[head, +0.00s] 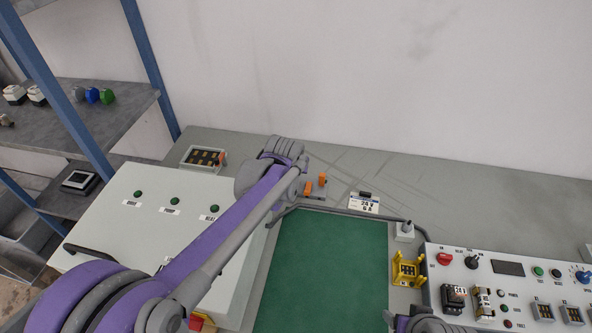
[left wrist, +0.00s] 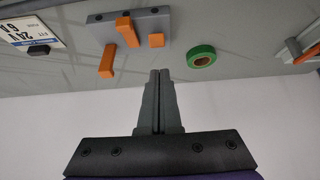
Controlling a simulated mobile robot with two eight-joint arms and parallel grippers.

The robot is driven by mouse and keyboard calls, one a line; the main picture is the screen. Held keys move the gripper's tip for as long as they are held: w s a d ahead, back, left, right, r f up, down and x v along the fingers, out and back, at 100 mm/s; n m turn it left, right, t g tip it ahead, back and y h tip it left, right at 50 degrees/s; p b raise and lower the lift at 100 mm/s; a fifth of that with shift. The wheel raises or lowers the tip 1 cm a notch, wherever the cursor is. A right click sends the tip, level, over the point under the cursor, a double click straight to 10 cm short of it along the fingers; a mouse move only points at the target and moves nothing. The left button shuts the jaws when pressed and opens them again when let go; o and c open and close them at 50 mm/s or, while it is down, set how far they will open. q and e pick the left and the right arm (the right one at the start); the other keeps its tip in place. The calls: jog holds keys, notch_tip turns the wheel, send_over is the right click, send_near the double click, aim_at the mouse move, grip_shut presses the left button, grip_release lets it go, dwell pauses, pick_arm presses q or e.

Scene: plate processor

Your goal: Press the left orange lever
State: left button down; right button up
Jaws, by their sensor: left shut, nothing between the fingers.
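My left wrist hides the gripper in the head view.
A green ring (left wrist: 201,57) lies near my left fingertips. A 24 V 6 A label (head: 363,204) is right of the levers. A green mat (head: 325,262), yellow holder (head: 405,270) and control panel (head: 505,285) are in front and right. A grey cabinet (head: 130,215) stands left.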

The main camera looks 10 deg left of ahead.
jog(key=shift+w+d+r+p, duration=0.15)
jog(key=shift+w+r+p, duration=0.5)
jog(key=shift+r, duration=0.35)
jog(key=shift+s, duration=0.25)
jog(key=shift+w, duration=0.3)
pick_arm(q)
jog(key=w+r+v, duration=0.1)
jog(key=v, duration=0.9)
jog(key=shift+r, duration=0.25)
pick_arm(e)
jog(key=shift+s, duration=0.1)
